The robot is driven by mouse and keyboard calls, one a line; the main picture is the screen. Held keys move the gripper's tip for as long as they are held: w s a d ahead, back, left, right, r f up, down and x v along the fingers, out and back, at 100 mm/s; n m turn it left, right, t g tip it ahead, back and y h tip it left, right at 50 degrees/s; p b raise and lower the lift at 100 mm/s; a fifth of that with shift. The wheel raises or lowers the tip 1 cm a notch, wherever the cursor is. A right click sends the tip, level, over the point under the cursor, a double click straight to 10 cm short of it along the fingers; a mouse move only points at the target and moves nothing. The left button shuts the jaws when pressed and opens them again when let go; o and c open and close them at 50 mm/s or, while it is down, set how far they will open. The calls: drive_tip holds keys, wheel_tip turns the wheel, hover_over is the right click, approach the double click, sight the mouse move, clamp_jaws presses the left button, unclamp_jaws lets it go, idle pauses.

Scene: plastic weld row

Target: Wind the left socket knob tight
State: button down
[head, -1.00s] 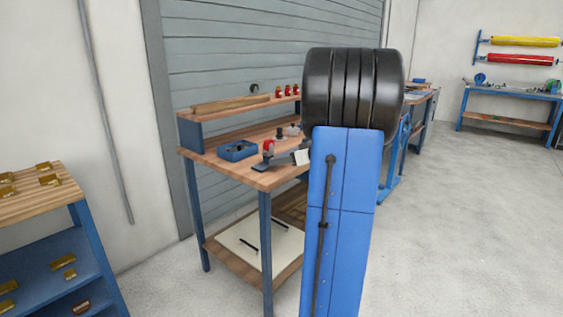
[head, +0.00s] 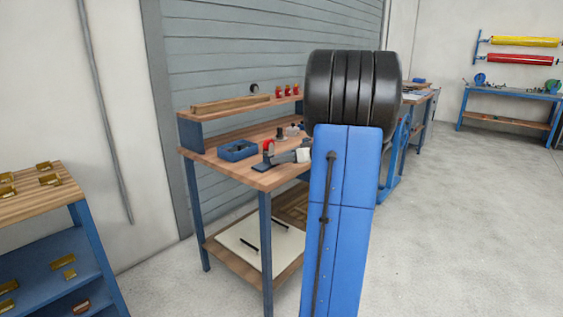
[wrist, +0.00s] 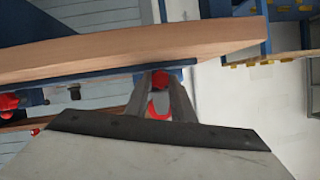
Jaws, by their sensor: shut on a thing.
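A red knob (head: 268,146) stands on a dark fixture (head: 262,166) at the front of the wooden workbench (head: 272,180). In the wrist view the red knob (wrist: 160,79) sits between the tips of my gripper (wrist: 160,84), whose two grey fingers close in on it. Another red piece shows between the fingers, closer to the camera; I cannot tell what it is. In the head view my gripper (head: 280,158) comes to the knob from the right, partly hidden behind my own arm. The knob's thread and seat are hidden.
A blue tray (head: 238,150) lies left of the fixture. Behind it are a dark-topped part (head: 280,134) and a raised shelf (head: 235,107) with several red items. A lower shelf holds a pale board (head: 258,243). Open floor (head: 470,230) lies to the right.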

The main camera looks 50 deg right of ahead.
drive_tip(key=shift+d+f+m+y, duration=0.1)
drive_tip(key=shift+d+m+y, duration=0.1)
drive_tip(key=shift+m+y, duration=1)
drive_tip(key=shift+m, duration=0.3)
drive_tip(key=c, duration=1.5)
unclamp_jaws()
drive_tip(key=shift+h, duration=0.3)
